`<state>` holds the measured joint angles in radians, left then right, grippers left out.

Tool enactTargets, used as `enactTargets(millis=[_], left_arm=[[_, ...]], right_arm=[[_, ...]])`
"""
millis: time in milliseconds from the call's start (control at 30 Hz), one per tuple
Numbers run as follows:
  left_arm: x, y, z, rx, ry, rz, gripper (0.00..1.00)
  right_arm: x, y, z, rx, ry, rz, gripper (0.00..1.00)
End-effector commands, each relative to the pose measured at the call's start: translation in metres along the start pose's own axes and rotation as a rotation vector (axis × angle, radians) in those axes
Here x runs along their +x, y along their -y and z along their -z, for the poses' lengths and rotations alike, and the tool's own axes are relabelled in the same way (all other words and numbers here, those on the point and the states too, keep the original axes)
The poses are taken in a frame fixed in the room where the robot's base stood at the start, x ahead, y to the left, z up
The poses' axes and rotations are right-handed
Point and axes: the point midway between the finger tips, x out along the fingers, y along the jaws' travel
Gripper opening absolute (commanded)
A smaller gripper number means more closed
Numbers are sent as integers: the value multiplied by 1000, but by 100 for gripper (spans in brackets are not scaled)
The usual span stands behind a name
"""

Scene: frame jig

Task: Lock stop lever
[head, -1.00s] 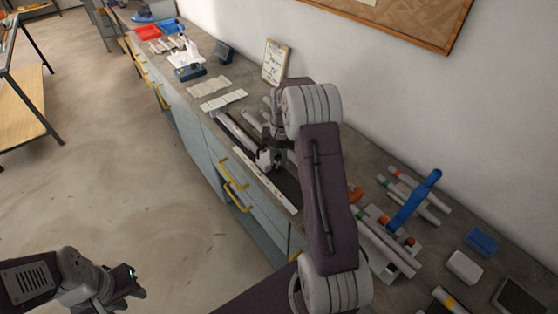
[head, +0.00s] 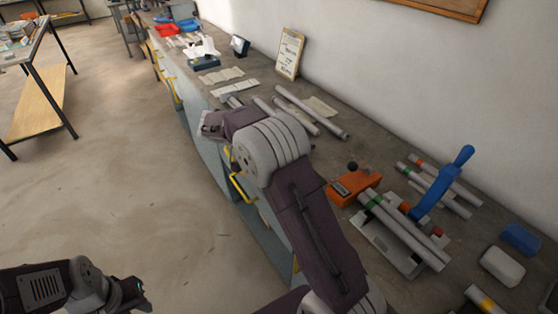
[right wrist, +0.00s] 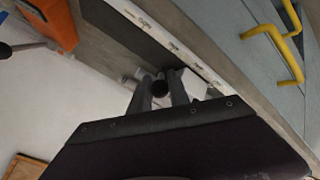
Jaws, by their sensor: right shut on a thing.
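An orange stop block (head: 354,187) stands on the bench in the head view, with a black ball-ended lever (head: 352,167) raised at its back. An orange body (right wrist: 50,20) and a black ball on a grey rod (right wrist: 6,50) show at the upper left of the right wrist view, apart from my fingers. My right gripper (right wrist: 160,88) is shut on a small dark round-ended thing (right wrist: 160,87), which I cannot identify clearly. My right forearm hides that gripper in the head view. My left gripper (head: 138,294) hangs over the floor; its jaw opening is unclear.
Grey tubes (head: 312,111) lie on the bench behind my right arm. A blue-handled clamp (head: 442,186) and a fixture with tubes (head: 405,235) stand at the right. A white ruled strip (right wrist: 170,45) runs along the bench edge. Yellow drawer handles (right wrist: 282,38) stick out below.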

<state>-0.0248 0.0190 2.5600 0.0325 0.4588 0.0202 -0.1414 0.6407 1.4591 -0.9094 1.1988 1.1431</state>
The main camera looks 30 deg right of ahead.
Motion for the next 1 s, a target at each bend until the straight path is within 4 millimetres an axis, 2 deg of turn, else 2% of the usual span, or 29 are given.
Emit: enactTargets(millis=[33, 100, 400, 700, 1000], left_arm=[[24, 0, -2, 0, 0, 0, 33], [37, 1, -4, 0, 0, 0, 33], [82, 2, -8, 0, 0, 0, 33], [102, 2, -10, 0, 0, 0, 33], [106, 2, -11, 0, 0, 0, 33]], right_arm=[[8, 12, -9, -5, -26, -25, 0], [8, 14, -11, -9, -64, -73, 0], [10, 20, -18, -24, -196, -236, 0], [10, 22, -20, -31, -265, -324, 0], [10, 22, -20, -34, -282, -345, 0]])
